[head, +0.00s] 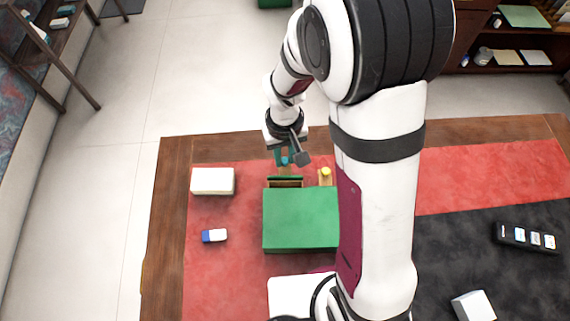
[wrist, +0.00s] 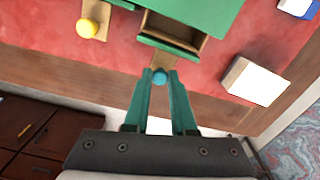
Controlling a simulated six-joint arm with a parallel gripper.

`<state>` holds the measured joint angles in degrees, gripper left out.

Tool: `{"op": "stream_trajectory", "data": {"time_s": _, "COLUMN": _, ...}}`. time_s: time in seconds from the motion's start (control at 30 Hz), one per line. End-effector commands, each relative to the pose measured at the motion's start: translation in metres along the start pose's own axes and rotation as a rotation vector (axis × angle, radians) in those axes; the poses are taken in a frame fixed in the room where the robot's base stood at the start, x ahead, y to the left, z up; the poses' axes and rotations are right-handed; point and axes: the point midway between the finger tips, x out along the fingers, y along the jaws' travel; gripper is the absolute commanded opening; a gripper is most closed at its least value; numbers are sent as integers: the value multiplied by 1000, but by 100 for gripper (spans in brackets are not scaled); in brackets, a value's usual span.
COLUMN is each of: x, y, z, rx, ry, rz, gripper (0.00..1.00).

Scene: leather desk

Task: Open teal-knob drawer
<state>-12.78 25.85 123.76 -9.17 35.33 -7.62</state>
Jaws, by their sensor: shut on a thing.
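A green cabinet (head: 300,220) stands on the red part of the desk mat, partly hidden behind my arm in the head view. The teal-knob drawer (wrist: 172,42) sticks partly out of it, with its wooden inside showing behind the green front. The teal knob (wrist: 159,76) sits at the end of a wooden stem on that front. My gripper (wrist: 160,75) is shut on the teal knob, one finger on each side. In the head view, my gripper (head: 285,161) is at the cabinet's far side, near the desk's far edge.
A yellow knob (wrist: 88,27) on a wooden stem is beside the teal-knob drawer. A cream box (head: 213,181) and a blue-and-white eraser (head: 214,236) lie left of the cabinet. A black remote (head: 526,238) lies far right. The wooden desk edge (head: 235,146) is close behind the drawer.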

Motion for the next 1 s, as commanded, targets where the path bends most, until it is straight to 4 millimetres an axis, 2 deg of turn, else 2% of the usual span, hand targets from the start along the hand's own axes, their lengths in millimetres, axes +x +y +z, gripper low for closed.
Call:
{"op": "stream_trajectory", "data": {"time_s": 0.1, "x": 0, "y": 6, "z": -24, "rx": 2, "ry": 3, "rz": -1, "gripper": 0}}
{"op": "stream_trajectory", "data": {"time_s": 0.2, "x": 0, "y": 9, "z": -35, "rx": 1, "ry": 2, "rz": -1, "gripper": 0}}
{"op": "stream_trajectory", "data": {"time_s": 0.53, "x": 0, "y": 10, "z": -39, "rx": 0, "ry": 2, "rz": -1, "gripper": 0}}
{"op": "stream_trajectory", "data": {"time_s": 0.57, "x": 0, "y": 10, "z": -39, "rx": 0, "ry": 2, "rz": -1, "gripper": 26}}
{"op": "stream_trajectory", "data": {"time_s": 0.7, "x": 0, "y": 10, "z": -39, "rx": 0, "ry": 1, "rz": -1, "gripper": 51}}
{"op": "stream_trajectory", "data": {"time_s": 0.73, "x": 0, "y": 10, "z": -39, "rx": 0, "ry": 1, "rz": -1, "gripper": 54}}
{"op": "stream_trajectory", "data": {"time_s": 1.0, "x": -1, "y": 10, "z": -39, "rx": 0, "ry": 2, "rz": -1, "gripper": 54}}
